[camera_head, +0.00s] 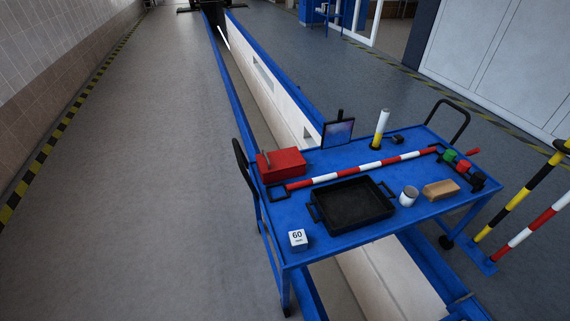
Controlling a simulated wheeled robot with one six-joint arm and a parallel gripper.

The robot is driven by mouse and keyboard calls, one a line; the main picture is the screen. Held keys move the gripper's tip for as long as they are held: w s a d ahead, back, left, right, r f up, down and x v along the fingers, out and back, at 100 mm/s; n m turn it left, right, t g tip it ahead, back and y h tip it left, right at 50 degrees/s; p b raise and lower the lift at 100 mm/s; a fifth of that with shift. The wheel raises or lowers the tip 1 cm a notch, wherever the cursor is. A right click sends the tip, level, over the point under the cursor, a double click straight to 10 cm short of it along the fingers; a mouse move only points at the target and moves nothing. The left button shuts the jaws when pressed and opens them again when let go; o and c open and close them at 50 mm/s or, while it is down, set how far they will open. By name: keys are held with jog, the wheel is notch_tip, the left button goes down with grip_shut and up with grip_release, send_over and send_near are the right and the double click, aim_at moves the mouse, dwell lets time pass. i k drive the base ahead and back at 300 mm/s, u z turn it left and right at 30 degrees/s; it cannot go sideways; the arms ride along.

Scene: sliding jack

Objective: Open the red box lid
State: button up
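The red box (282,164) stands at the back left corner of the blue cart's top, near the cart's left handle. A thin grey upright piece (264,158) shows at its left side; I cannot tell whether it is a lid handle. The lid looks shut, with a flat red top. My gripper is not in view.
The blue cart (325,248) also holds a black tray (352,203), a red-and-white bar (345,172), a dark tablet-like panel (337,133), a mug (408,196), a tan block (440,190) and a white "60" cube (298,238). Open floor (150,200) lies left.

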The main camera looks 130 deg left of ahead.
aim_at(280, 159)
jog(key=u, duration=4.25)
jog(key=i, duration=0.5)
jog(key=u, duration=0.1)
jog(key=k, duration=0.5)
jog(key=u, duration=0.6)
jog(key=i, duration=0.6)
jog(key=u, duration=0.65)
jog(key=i, duration=1.6)
jog(key=z, duration=1.1)
jog(key=i, duration=0.3)
jog(key=z, duration=0.45)
